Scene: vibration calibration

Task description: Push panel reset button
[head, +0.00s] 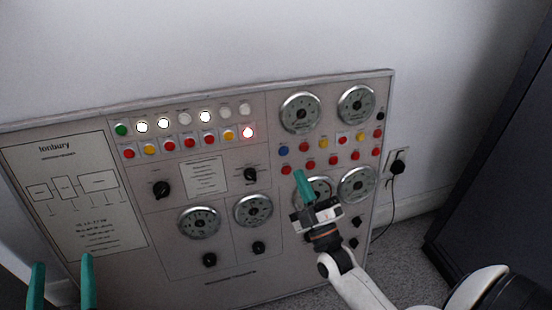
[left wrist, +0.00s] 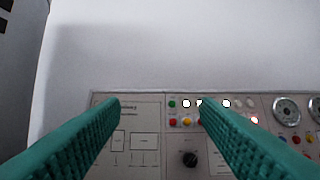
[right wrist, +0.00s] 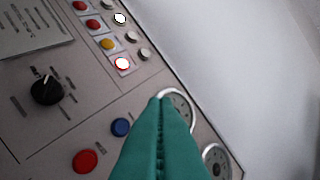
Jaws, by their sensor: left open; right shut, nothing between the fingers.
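The grey panel (head: 120,270) leans upright against the wall, with rows of coloured buttons, lamps, dials and knobs. A red button (head: 248,132) glows at the right end of its left button row; it is also lit in the right wrist view (right wrist: 122,63). Button labels are too small to read, so I cannot tell which is the reset button. My right gripper (head: 298,174) is shut and empty in front of the panel, near the blue button (right wrist: 121,127) and a red button (right wrist: 85,161); contact is not visible. My left gripper (head: 62,262) is open and empty at the panel's lower left.
Round dials (head: 300,112) sit at the panel's right, and black knobs (head: 162,189) at its middle. A wall socket with a black plug (head: 397,167) is right of the panel. A dark cabinet (head: 500,170) stands at the far right. The wall above is clear.

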